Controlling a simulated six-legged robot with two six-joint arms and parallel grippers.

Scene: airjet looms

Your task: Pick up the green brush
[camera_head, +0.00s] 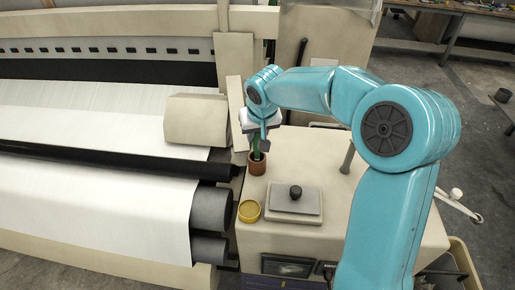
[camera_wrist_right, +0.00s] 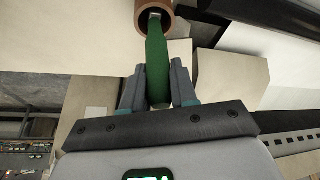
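The green brush (camera_wrist_right: 157,65) stands in a small brown cup (camera_head: 257,168) on the beige machine top. In the head view only a little of the brush (camera_head: 256,154) shows, below my right gripper (camera_head: 257,138). In the right wrist view my right gripper (camera_wrist_right: 158,82) has one finger on each side of the green handle, close to it. I cannot tell whether the fingers press on the handle. The brush's far end is inside the cup (camera_wrist_right: 140,12). My left gripper is in neither view.
A yellow round dish (camera_head: 249,211) and a grey plate with a black knob (camera_head: 296,199) sit on the beige top (camera_head: 335,200) near the cup. The loom's white cloth (camera_head: 90,195) and dark rollers (camera_head: 212,208) lie to the left. A grey post (camera_head: 347,158) stands to the right.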

